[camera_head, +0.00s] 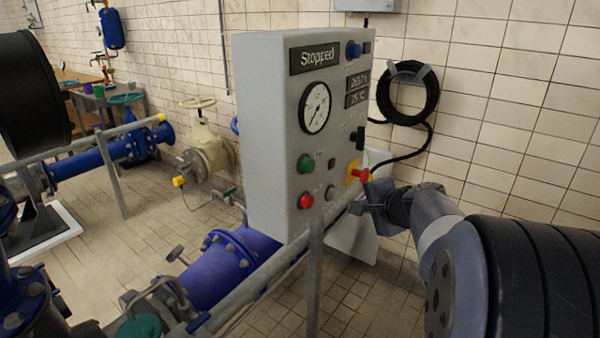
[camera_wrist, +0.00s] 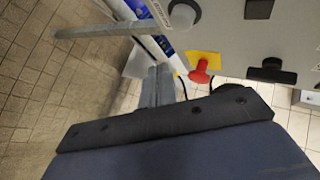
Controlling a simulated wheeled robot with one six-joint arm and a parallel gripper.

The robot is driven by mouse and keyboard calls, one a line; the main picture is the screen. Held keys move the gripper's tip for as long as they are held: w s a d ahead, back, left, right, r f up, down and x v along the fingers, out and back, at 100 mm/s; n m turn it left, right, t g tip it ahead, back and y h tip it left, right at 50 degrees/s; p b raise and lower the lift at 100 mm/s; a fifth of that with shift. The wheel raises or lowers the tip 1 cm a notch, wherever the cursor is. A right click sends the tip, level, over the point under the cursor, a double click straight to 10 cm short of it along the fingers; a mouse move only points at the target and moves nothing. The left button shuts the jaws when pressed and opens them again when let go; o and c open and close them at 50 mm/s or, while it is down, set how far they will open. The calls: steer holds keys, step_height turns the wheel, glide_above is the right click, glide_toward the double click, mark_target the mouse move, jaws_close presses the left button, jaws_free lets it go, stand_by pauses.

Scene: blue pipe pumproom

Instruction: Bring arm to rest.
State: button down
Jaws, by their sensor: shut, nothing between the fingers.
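My arm reaches in from the lower right in the head view. My gripper (camera_head: 366,207) is beside the lower right edge of the grey control panel (camera_head: 262,130), just below the red rotary switch (camera_head: 361,175) on its yellow plate. In the wrist view my gripper's fingers (camera_wrist: 158,86) are together and empty, pointing toward the rail area. The red switch (camera_wrist: 201,72) shows there just right of the fingers, apart from them. The panel display reads "Stopped". I cannot tell whether the gripper touches the rail.
A grey handrail (camera_head: 270,262) runs in front of the panel. A blue pipe (camera_head: 225,268) lies behind it. A coiled black hose (camera_head: 408,93) hangs on the tiled wall. Green (camera_head: 305,163) and red (camera_head: 305,201) buttons sit on the panel. Tiled floor is open at left.

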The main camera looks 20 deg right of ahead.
steer(key=w+a+p, duration=0.1)
steer(key=w, duration=0.1)
steer(key=w+a+p, duration=0.1)
steer(key=w+a, duration=0.1)
steer(key=shift+s, duration=0.1)
stand_by(0.4)
